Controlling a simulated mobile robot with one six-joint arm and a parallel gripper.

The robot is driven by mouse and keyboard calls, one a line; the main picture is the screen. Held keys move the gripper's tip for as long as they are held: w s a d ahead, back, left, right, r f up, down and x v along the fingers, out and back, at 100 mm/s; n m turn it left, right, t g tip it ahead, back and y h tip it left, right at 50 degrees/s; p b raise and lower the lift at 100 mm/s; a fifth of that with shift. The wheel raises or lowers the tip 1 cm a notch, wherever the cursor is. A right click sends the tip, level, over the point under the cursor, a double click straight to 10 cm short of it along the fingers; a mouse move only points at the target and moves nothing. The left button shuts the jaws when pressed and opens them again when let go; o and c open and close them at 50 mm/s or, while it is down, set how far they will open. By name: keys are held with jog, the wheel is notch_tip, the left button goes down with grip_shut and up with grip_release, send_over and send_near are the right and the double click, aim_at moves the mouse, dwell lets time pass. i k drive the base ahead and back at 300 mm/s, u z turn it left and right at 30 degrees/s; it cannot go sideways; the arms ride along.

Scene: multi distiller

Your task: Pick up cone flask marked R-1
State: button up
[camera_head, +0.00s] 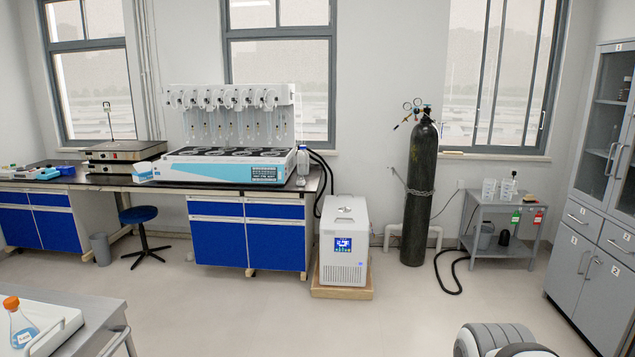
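A cone flask (22,326) with an orange cap and blue liquid stands upright at the bottom left. It is on or in a white tray (62,322) on a grey table. Its label is too small to read for certain. My gripper's fingers are not in view. Only a rounded white and grey part, apparently of my own arm, shows at the bottom right, far from the flask.
The grey table (97,307) is at the near left. A long bench (110,183) holds the distiller (222,165). A stool (140,217), a chiller (344,245), a gas cylinder (419,195), a side table (481,205) and cabinets line the back and right. The middle floor is clear.

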aim_at(300, 181)
jog(key=u, duration=0.25)
jog(key=i, duration=2.3)
jog(key=u, duration=0.35)
jog(key=i, duration=3.1)
jog(key=z, duration=0.25)
